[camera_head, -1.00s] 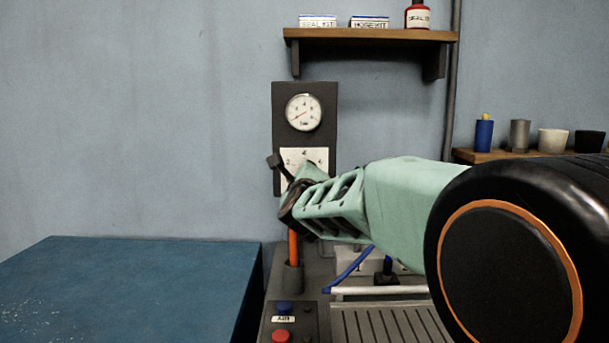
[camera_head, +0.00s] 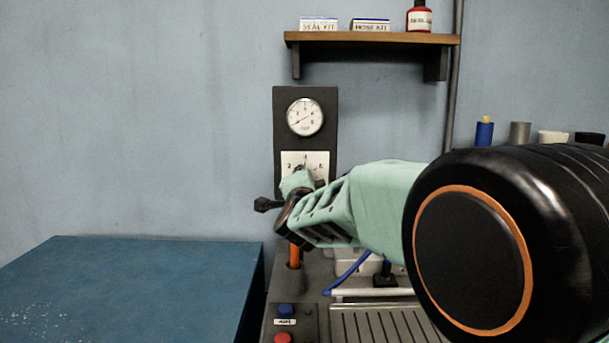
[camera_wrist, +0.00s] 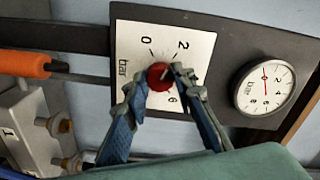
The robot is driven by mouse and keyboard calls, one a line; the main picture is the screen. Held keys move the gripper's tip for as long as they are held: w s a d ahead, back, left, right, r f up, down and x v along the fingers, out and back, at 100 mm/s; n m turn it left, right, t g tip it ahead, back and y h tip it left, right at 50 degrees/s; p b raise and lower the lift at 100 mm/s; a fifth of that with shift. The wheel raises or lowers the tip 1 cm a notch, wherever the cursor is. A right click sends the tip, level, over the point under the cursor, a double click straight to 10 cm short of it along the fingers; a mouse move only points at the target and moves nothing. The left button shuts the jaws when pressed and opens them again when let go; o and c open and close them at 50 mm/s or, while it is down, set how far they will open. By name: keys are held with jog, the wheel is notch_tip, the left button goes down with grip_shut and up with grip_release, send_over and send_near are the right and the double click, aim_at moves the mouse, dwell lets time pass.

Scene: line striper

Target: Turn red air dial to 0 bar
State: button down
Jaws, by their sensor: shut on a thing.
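The red air dial (camera_wrist: 158,76) shows in the wrist view as a round red knob on a white scale plate (camera_wrist: 190,42) marked 0, 2, 6 and bar. A small pale mark shows on the knob. My gripper (camera_wrist: 159,78) is shut on the knob, one finger on each side. In the head view my gripper (camera_head: 293,190) covers the dial and the lower part of the scale plate (camera_head: 318,160). The round pressure gauge (camera_head: 305,117) sits above on the dark panel (camera_head: 279,140); its needle points to the lower left. The gauge (camera_wrist: 265,88) also shows in the wrist view.
An orange-handled tool (camera_head: 294,255) stands in a holder below my gripper. A blue hose (camera_head: 345,272) and a slatted tray (camera_head: 375,322) lie below my arm. Blue and red buttons (camera_head: 283,338) are at the front. A blue bench (camera_head: 130,290) is left; a shelf (camera_head: 375,38) is above.

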jog(key=n+p, duration=0.4)
jog(key=n, duration=0.6)
jog(key=shift+r, duration=0.1)
jog(key=shift+n, duration=0.3)
dwell(0.3)
jog(key=c, duration=1.6)
grip_release()
jog(key=shift+s, duration=0.1)
jog(key=s, duration=1.1)
jog(key=shift+s+a, duration=0.15)
jog(key=shift+s, duration=0.25)
